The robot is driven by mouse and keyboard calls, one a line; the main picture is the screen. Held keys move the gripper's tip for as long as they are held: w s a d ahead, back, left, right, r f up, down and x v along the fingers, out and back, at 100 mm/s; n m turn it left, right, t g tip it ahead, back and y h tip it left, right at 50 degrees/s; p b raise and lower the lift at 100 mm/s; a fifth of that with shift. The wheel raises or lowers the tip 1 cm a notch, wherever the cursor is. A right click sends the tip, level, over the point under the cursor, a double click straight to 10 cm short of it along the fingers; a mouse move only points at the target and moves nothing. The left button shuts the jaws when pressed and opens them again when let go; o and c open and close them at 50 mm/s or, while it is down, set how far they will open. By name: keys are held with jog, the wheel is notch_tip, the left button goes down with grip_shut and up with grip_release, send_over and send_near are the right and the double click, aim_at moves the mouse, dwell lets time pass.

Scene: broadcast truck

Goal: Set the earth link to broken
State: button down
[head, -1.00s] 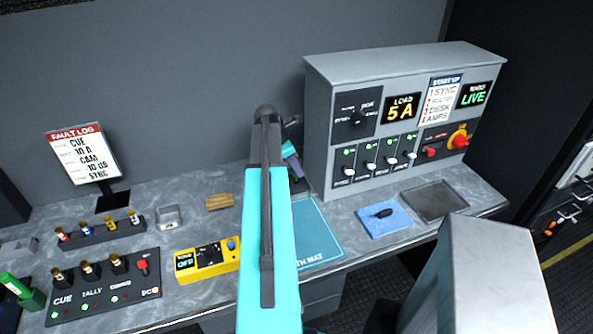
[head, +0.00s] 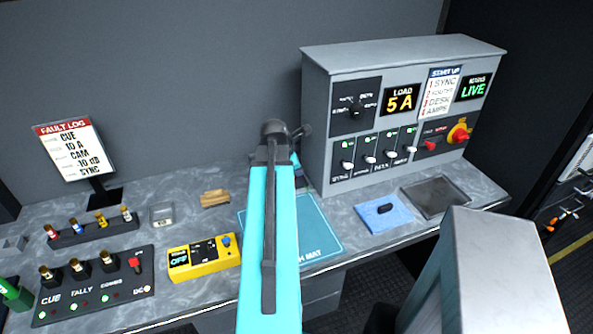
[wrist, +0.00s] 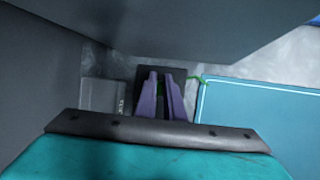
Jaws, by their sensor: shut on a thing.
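The earth link looks to be the small dark block (wrist: 181,73) in the wrist view, beside the left end of the big grey cabinet, with a green wire (wrist: 196,78) running from it to the blue earth mat (wrist: 262,112). My gripper (wrist: 162,80) has its two purple fingers over this block, closed on a small part with a bit of green between them. The fingers hide most of that part, so its position cannot be read. In the head view my arm hides the block and nearly all of the gripper; the mat (head: 319,228) shows beside the arm.
The grey cabinet (head: 318,110) stands close right of my gripper. A small grey box (wrist: 101,96) lies left of the fingers. A yellow tester (head: 205,262), a switch panel (head: 95,290) and a blue cloth (head: 383,215) are on the bench.

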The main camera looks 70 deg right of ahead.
jog(key=shift+a, duration=0.1)
dwell(0.3)
jog(key=c, duration=1.9)
grip_release()
jog(key=shift+o, duration=0.2)
jog(key=shift+r, duration=0.1)
jog(key=b+v, duration=0.2)
jog(key=v, duration=1.1)
jog(key=shift+a, duration=0.3)
jog(key=shift+r, duration=0.2)
